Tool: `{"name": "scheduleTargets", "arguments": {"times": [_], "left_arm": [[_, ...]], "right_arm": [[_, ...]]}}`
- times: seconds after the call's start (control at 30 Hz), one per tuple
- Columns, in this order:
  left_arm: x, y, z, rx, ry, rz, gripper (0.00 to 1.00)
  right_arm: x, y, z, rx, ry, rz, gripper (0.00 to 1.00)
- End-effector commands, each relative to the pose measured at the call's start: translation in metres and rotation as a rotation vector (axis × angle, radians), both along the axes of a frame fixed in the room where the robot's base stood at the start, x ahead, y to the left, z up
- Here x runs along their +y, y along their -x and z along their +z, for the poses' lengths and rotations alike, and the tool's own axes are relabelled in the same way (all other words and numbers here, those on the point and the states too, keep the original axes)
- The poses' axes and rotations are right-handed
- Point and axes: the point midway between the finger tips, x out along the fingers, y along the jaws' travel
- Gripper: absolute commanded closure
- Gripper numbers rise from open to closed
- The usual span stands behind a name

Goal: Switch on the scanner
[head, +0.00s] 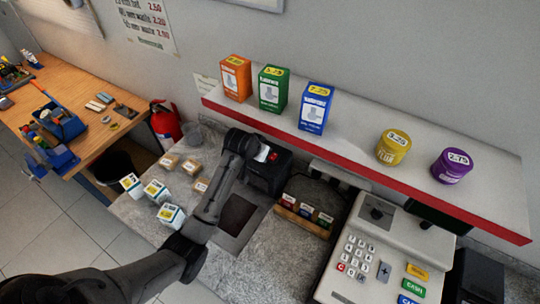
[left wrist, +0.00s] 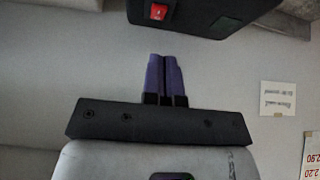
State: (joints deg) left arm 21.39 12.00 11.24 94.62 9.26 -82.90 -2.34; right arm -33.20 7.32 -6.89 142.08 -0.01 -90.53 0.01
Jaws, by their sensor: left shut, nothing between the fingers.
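The scanner looks to be the black box (head: 268,172) on the counter under the shelf in the head view. A black housing (left wrist: 205,18) with a red switch (left wrist: 158,12) and a dark green panel fills the top of the left wrist view. My left gripper (left wrist: 164,58) is shut and empty, its purple fingers together. The fingertips appear just below the housing in that picture, apart from the switch. In the head view my left arm reaches over the counter beside the black box, and its fingers are hidden. My right gripper is not in view.
A red-edged shelf (head: 370,156) with boxes and cans overhangs the counter. A cash register (head: 375,250) stands at the right, a rack of small coloured packs (head: 304,214) before the black box. Several small cartons (head: 157,190) lie left of my arm.

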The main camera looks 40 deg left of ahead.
Motion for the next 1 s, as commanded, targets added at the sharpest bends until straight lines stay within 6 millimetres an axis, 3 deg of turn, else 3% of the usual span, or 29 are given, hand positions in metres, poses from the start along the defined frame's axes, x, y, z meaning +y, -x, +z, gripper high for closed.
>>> {"name": "scheduleTargets", "arguments": {"times": [0.27,0.7,1.0], "left_arm": [[0.001,-0.011,-0.015,0.002,0.002,0.000,1.00],[0.007,-0.045,-0.065,0.002,0.001,0.001,1.00],[0.008,-0.055,-0.080,0.000,0.000,0.000,1.00]], "right_arm": [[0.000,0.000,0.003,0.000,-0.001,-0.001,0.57],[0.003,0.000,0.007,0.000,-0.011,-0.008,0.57],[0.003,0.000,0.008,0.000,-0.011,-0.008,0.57]]}}
